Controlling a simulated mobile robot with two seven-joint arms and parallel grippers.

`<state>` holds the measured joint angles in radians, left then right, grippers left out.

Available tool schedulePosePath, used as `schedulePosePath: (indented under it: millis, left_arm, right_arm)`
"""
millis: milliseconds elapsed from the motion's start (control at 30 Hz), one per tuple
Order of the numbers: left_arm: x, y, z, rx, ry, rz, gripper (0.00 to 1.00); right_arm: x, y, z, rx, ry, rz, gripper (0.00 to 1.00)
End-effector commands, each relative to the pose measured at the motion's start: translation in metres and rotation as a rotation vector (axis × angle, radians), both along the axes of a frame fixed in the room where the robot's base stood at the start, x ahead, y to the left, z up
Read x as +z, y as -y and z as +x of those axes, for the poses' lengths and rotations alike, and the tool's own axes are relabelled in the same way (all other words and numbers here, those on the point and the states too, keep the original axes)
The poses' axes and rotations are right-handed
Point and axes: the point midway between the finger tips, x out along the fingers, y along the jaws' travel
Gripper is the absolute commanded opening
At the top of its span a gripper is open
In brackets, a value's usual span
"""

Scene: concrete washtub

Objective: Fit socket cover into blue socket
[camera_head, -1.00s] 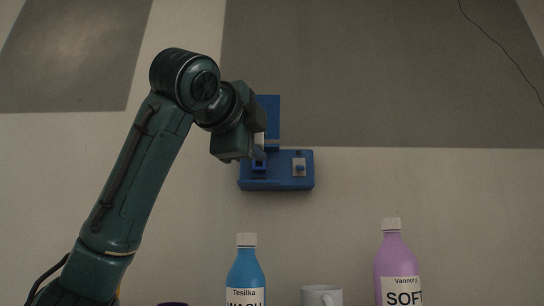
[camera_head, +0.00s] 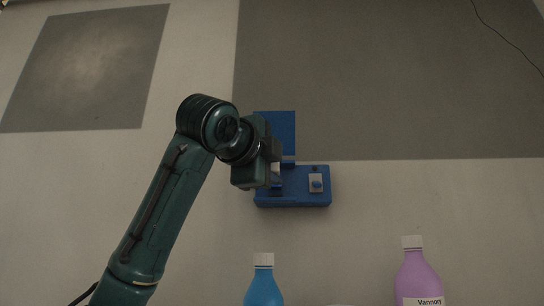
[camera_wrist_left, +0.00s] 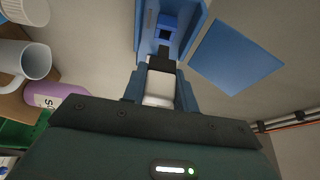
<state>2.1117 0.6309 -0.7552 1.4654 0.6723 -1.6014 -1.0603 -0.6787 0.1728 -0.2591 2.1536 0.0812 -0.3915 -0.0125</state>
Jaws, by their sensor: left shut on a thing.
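The blue socket unit (camera_head: 292,200) is on the pale wall in the head view. Its left part is partly hidden by my left gripper (camera_head: 273,176). In the left wrist view the blue socket (camera_wrist_left: 168,22) shows a dark square opening inside blue side walls. My left gripper (camera_wrist_left: 160,90) is shut on a white piece with a dark front end, apparently the socket cover (camera_wrist_left: 159,82). The cover's dark end lies just before the socket, in line with it; I cannot tell whether they touch. My right gripper is not in view.
A flat blue panel (camera_head: 276,130) is just above the unit. Below stand a blue bottle (camera_head: 264,288) and a pink bottle (camera_head: 417,280). A mug (camera_wrist_left: 28,60) shows in the wrist view.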

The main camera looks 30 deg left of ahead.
Motion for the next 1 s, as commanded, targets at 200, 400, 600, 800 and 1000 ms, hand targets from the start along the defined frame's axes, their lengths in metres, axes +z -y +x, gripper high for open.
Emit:
schedulePosePath:
  millis: [200, 400, 600, 800, 1000]
  left_arm:
    - [0.001, -0.008, 0.012, 0.001, 0.0, 0.0, 0.0]
    - [0.0, -0.01, 0.016, 0.0, 0.001, 0.001, 0.0]
    - [0.0, -0.01, 0.016, 0.0, 0.001, 0.001, 0.0]
    - [0.0, -0.01, 0.015, 0.0, 0.001, 0.001, 0.0]
    - [0.001, -0.009, 0.016, 0.0, 0.001, 0.001, 0.0]
  right_arm:
    - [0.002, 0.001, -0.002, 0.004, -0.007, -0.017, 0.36]
    - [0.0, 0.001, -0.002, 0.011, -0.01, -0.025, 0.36]
    - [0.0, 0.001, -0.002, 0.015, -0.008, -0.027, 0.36]
    - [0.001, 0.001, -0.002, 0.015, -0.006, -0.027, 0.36]
    - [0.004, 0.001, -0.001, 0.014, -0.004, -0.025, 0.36]
